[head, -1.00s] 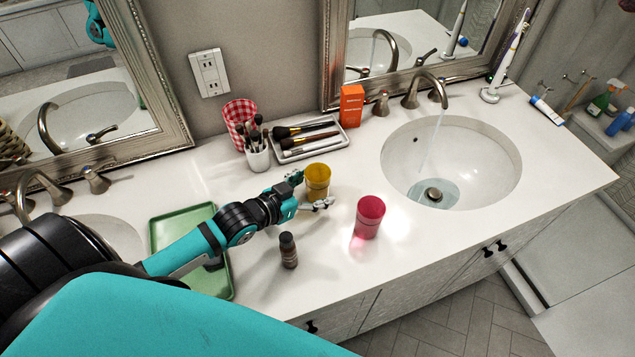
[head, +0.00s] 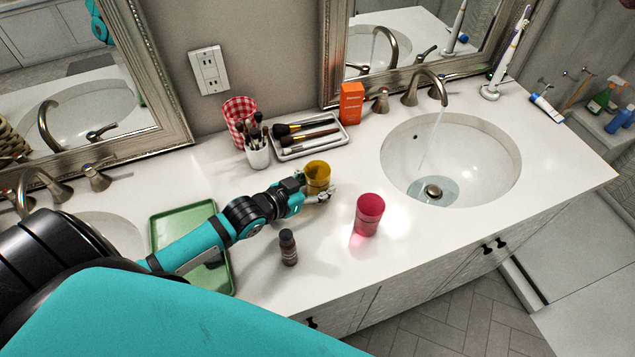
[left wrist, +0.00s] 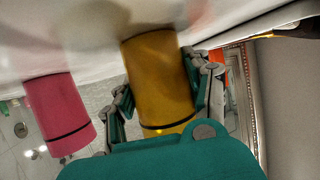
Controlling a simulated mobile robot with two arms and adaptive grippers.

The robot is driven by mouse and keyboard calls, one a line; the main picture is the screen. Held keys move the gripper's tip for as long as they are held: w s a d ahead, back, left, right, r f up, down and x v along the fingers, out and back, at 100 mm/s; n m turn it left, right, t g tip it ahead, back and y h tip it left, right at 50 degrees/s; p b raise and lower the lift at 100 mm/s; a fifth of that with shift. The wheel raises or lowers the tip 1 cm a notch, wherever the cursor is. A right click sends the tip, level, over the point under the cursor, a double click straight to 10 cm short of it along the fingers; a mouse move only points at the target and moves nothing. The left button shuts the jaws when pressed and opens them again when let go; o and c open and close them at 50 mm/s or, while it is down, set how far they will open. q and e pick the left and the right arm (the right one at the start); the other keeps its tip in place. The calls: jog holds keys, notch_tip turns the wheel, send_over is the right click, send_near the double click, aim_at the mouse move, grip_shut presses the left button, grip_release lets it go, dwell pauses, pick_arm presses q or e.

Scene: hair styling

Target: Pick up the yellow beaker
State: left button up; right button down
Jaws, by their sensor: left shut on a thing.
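The yellow beaker (head: 317,176) stands upright on the white counter, left of the sink. My left gripper (head: 312,190) is around the beaker, with its fingers shut on its sides. In the left wrist view the yellow beaker (left wrist: 160,80) fills the middle, between the two fingers of the left gripper (left wrist: 160,95). I cannot tell whether its base is clear of the counter. My right gripper is not in view.
A pink beaker (head: 368,215) stands to the right, and a dark bottle (head: 288,248) in front. Behind are a brush tray (head: 347,140), a cup of brushes (head: 258,152) and an orange box (head: 351,105). A green tray (head: 224,278) lies to the left. Water runs into the sink (head: 495,165).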

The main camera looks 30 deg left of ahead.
pick_arm(q)
notch_tip(320, 180, up, 10)
jog(key=shift+b, duration=0.4)
jog(key=shift+d, duration=0.1)
dwell(0.4)
